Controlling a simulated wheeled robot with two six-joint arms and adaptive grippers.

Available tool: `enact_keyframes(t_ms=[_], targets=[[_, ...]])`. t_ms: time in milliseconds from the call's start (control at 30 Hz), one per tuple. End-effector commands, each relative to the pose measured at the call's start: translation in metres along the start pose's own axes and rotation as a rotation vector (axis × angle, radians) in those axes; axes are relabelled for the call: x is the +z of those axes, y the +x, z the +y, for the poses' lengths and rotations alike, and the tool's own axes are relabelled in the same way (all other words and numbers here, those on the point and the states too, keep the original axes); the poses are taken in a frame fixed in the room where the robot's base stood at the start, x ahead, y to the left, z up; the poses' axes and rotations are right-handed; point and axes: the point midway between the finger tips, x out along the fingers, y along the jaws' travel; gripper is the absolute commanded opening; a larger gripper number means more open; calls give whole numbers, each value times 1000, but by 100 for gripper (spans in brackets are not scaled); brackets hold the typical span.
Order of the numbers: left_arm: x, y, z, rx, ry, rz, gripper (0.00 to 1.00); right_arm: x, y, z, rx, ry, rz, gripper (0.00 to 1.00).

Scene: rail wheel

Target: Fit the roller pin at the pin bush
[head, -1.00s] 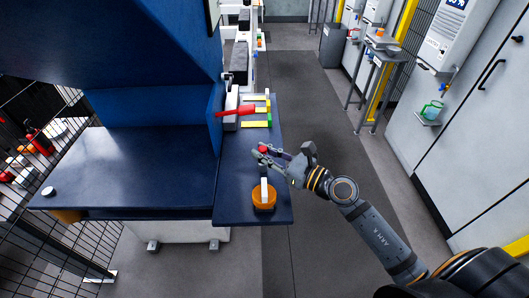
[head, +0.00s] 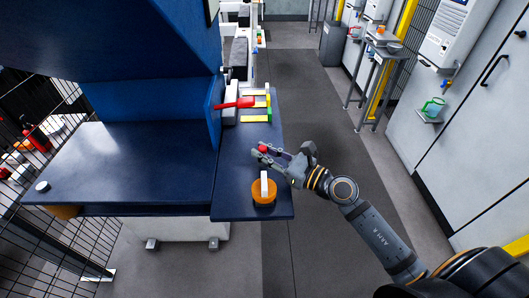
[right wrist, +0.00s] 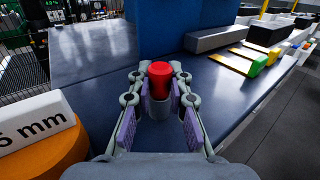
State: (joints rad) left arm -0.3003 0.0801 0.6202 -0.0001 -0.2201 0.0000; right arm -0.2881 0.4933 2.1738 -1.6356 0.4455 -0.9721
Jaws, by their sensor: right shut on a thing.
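My right gripper (head: 266,153) is over the narrow blue table top, between the orange disc and the yellow strips. It is shut on a red-topped pin, which I take to be the roller pin (head: 263,149). I cannot make out the pin bush for sure. My left gripper is not in view.
An orange disc (head: 264,193) with a white "mm" label plate (right wrist: 35,124) stands on the near table part. A blue machine wall (head: 215,108) stands left. The aisle floor is open.

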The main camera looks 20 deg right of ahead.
Motion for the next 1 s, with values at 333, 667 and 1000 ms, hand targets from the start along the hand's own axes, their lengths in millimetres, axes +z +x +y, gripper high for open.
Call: enact_keyframes(t_ms=[333, 667, 1000], targets=[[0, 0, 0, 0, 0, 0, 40, -2, 0, 0, 1, 2, 6, 44], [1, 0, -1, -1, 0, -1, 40, 0, 0, 0, 2, 0, 5, 44], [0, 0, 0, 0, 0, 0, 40, 60, 0, 0, 4, -11, 5, 44]])
